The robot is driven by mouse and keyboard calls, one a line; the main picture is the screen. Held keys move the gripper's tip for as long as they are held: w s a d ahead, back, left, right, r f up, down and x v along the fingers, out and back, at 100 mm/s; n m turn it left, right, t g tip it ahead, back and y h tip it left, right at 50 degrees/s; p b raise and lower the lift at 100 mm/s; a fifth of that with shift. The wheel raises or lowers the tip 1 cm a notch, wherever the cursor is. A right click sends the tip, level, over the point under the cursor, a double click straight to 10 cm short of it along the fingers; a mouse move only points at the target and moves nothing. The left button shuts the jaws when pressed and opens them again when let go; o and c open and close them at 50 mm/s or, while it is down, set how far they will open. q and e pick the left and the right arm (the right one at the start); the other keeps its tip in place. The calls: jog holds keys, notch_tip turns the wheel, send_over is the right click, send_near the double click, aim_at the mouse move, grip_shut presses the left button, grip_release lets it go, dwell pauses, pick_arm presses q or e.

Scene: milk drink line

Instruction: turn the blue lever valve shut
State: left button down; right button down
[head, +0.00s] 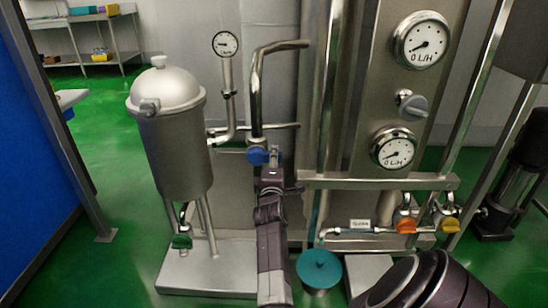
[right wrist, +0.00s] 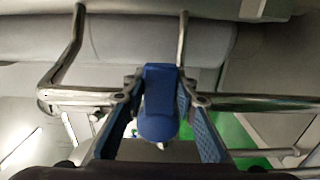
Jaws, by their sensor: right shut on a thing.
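The blue lever valve (head: 258,155) sits on the pipework at the foot of the bent steel pipe, right of the steel tank. My right gripper (head: 271,166) reaches up to it from below and hides part of the lever. In the right wrist view, the blue lever (right wrist: 160,100) lies between the two blue-padded fingers of my right gripper (right wrist: 160,118), which is shut on it. A thin pipe runs sideways on both sides of the lever there. How far the lever is turned is hard to tell. My left gripper is not in view.
The lidded steel tank (head: 172,130) stands close on the left, with a green handle (head: 182,242) below it. Gauges (head: 421,40) sit on the steel panel at right. An orange valve (head: 406,226) and a yellow valve (head: 450,224) are low on the right.

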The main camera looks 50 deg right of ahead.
jog(key=shift+f, duration=0.2)
jog(key=c, duration=1.5)
grip_release()
jog(key=shift+r, duration=0.1)
notch_tip(320, 180, up, 10)
jog(key=shift+r, duration=0.1)
